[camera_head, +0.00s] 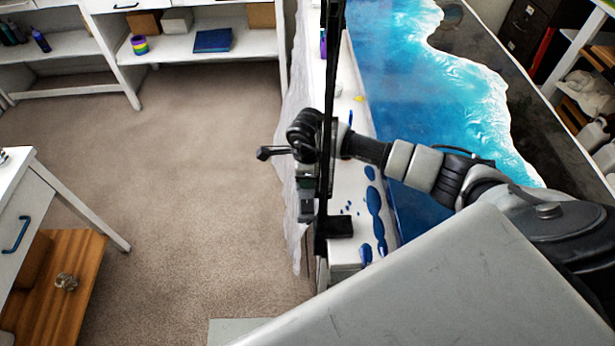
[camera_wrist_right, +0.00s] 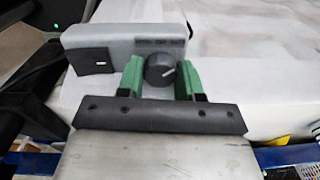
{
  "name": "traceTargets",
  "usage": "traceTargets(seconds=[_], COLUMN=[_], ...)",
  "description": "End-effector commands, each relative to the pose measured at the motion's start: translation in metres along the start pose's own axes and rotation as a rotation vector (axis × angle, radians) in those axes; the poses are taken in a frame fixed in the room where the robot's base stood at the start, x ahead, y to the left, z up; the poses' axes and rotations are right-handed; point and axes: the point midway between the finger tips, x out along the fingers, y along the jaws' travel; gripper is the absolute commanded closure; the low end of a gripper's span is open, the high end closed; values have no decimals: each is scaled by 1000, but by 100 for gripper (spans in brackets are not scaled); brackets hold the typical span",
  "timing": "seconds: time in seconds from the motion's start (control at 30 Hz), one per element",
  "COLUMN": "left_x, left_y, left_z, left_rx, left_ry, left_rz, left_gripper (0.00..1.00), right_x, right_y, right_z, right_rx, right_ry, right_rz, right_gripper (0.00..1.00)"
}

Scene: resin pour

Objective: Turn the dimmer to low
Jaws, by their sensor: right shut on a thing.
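The dimmer is a grey box (camera_wrist_right: 112,58) in the right wrist view, with a black rectangular patch at its left and faint dark lettering along its upper right. Its round black knob (camera_wrist_right: 157,70) has a pale pointer line aimed up and to the right. My right gripper (camera_wrist_right: 160,73) has its two green fingers on either side of the knob, shut on it. In the head view my right arm reaches in from the right to the white bench's left edge; the knob cannot be made out there. My left gripper is not in view.
A table with a blue and white wave-like resin surface (camera_head: 400,70) lies at right. Blue spills (camera_head: 374,201) mark the white bench beside it. A black upright post (camera_head: 325,160) stands close to my right wrist. Open carpet (camera_head: 190,190) lies to the left.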

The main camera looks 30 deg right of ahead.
Motion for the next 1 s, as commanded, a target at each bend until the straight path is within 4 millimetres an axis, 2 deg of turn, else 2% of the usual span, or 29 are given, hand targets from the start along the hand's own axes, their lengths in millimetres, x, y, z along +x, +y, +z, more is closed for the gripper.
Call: traceTargets(seconds=[0.17,0.2,0.33,0.67,0.77,1.0], left_x=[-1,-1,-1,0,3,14], left_y=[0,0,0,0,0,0], left_z=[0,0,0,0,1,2], left_rx=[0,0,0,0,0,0], left_ry=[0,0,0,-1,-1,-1], left_rz=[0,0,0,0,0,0], left_gripper=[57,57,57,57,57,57], right_x=[-1,-1,-1,-3,-13,-60], right_y=[0,0,0,0,-1,-1], right_z=[0,0,0,0,0,0], right_rx=[-1,0,0,1,1,0], right_ry=[0,0,0,-1,-1,-3], right_rz=[0,0,0,-1,-4,-6], right_gripper=[88,60,40,39,39,39])
